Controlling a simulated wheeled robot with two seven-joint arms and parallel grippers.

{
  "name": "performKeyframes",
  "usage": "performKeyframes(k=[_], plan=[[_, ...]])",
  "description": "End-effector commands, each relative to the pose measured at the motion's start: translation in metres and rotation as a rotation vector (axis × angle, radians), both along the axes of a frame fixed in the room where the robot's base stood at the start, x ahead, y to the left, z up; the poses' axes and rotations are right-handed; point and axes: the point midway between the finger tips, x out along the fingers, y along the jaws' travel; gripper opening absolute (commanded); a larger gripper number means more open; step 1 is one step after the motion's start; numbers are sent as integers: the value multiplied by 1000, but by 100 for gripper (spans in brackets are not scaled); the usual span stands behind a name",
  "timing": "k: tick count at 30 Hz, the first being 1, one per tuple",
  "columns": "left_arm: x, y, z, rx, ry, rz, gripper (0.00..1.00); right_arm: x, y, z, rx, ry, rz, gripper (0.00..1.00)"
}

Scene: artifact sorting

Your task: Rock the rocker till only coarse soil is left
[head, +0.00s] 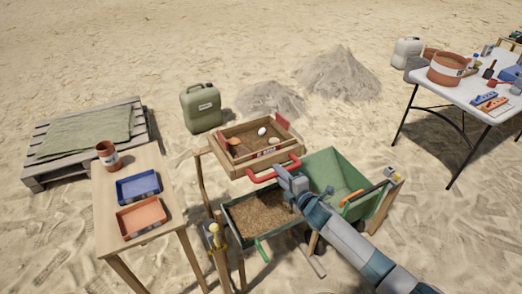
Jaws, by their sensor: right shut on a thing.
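The rocker, a wooden sieve box (225,157) with red parts, stands on wooden legs in the middle of the head view. A white rounded piece (262,131), a tan piece (273,142) and an orange-brown piece (232,141) lie in it on brown material. I cannot tell how much fine soil is in the box. My right gripper (284,175) is shut on the red handle (262,178) at the rocker's front. Brown soil (262,212) lies in a dark tray below the rocker.
A green wheelbarrow (335,172) stands right of the rocker. A small wooden table (150,176) at left holds a blue tray (138,187), an orange tray (142,217) and a brown jar (108,155). A jerrycan (201,107) and sand piles (338,75) are behind.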

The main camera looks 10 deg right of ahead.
Motion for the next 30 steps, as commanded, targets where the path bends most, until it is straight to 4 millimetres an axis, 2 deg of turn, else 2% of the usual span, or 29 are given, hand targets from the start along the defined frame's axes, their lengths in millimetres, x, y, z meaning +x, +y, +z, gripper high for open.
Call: performKeyframes(k=[1, 30], plan=[[0, 0, 0, 0, 0, 0, 31, -9, -2, -19, -10, 30, -5, 0], [0, 0, 14, 0, 0, 0, 31, -47, -14, -21, -11, 33, -4, 0]])
